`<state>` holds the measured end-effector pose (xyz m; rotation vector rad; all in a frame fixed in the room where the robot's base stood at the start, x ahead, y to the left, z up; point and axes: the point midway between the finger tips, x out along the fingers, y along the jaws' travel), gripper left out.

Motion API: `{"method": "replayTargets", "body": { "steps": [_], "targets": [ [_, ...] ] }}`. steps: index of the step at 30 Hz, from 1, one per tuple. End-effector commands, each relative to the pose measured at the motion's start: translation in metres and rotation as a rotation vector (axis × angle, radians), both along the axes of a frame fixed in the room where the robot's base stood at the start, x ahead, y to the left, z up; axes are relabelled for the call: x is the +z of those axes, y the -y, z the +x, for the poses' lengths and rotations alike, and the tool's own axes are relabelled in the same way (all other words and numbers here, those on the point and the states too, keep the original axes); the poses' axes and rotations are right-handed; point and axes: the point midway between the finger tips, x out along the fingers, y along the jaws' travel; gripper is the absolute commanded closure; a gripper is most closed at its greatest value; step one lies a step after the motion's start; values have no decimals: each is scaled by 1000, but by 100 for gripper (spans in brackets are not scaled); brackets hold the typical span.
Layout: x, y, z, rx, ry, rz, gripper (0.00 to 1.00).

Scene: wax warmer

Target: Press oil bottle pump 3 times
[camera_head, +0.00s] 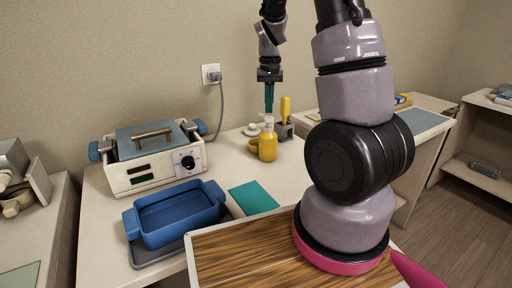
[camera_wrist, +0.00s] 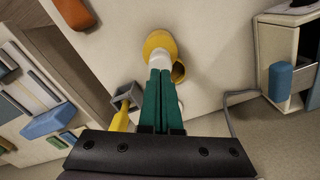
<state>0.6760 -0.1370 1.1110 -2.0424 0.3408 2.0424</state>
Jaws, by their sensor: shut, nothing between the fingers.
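The oil bottle (camera_head: 268,146) is yellow with a pale pump top and stands upright on the table beside a yellow cup (camera_head: 254,146). My gripper (camera_head: 269,108) points straight down right above the pump, its green fingers shut with nothing between them. In the wrist view the bottle (camera_wrist: 158,42) shows past the fingertips of my gripper (camera_wrist: 160,72), which overlap the white pump top (camera_wrist: 160,60). I cannot tell whether the tips touch the pump.
A grey holder (camera_head: 284,131) with a yellow-handled tool stands close right of the bottle. The wax warmer (camera_head: 150,172), a blue tray (camera_head: 175,213) and a green mat (camera_head: 253,197) lie to the left and front. Bare table surrounds the bottle's front.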

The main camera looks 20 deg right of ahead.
Motion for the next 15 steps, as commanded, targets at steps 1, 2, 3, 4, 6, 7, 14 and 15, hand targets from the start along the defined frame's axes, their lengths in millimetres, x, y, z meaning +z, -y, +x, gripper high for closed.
{"method": "replayTargets", "body": {
  "steps": [1,2,3,4,6,7,14,15],
  "targets": [
    [0,0,0,0,0,0,100],
    [0,0,0,0,0,0,100],
    [0,0,0,0,0,0,100],
    [0,0,0,0,0,0,100],
    [-1,0,0,0,0,0,100],
    [-2,0,0,0,-1,0,100],
    [-10,0,0,-1,-1,0,100],
    [-12,0,0,0,-1,0,100]
  ]
}}
